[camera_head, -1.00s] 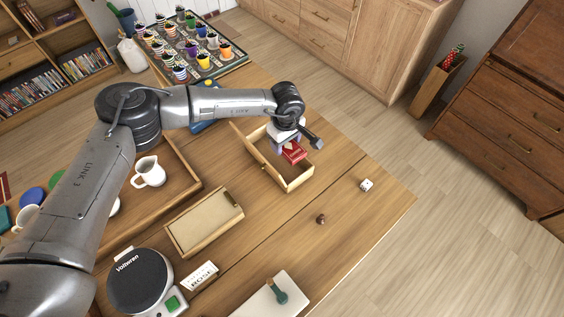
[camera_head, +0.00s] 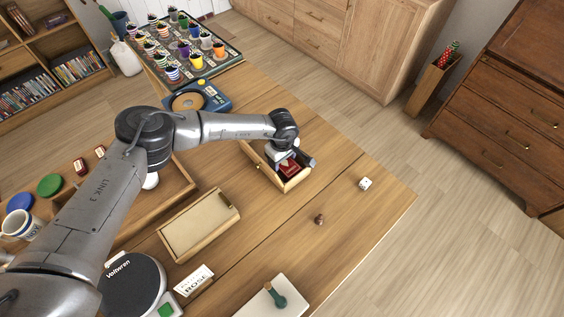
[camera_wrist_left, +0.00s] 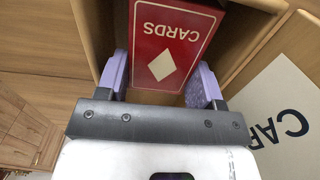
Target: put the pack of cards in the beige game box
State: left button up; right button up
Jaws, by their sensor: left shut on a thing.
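The pack of cards (camera_head: 289,169) is red with a white diamond. It also shows in the left wrist view (camera_wrist_left: 170,42), with the word CARDS on its face. My left gripper (camera_head: 287,163) is shut on the pack, one purple finger on each side in the left wrist view (camera_wrist_left: 158,82). The pack is within the walls of an open light wooden box (camera_head: 298,185), whose wall also shows in the left wrist view (camera_wrist_left: 250,48). Whether the pack touches the box floor cannot be told. My right gripper is out of view.
A closed-looking beige-topped box (camera_head: 199,225) lies nearer on the table. A die (camera_head: 365,183) and a small brown piece (camera_head: 319,219) lie right of the open box. A scale (camera_head: 132,285) and a ROSE sign (camera_head: 194,280) are in front. A blue device (camera_head: 196,97) stands behind.

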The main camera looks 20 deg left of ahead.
pick_arm(q)
jog(key=shift+f, duration=1.15)
jog(key=shift+f, duration=0.1)
jog(key=shift+f, duration=0.15)
jog(key=o, duration=0.7)
notch_tip(320, 180, up, 12)
jog(key=shift+r, duration=0.25)
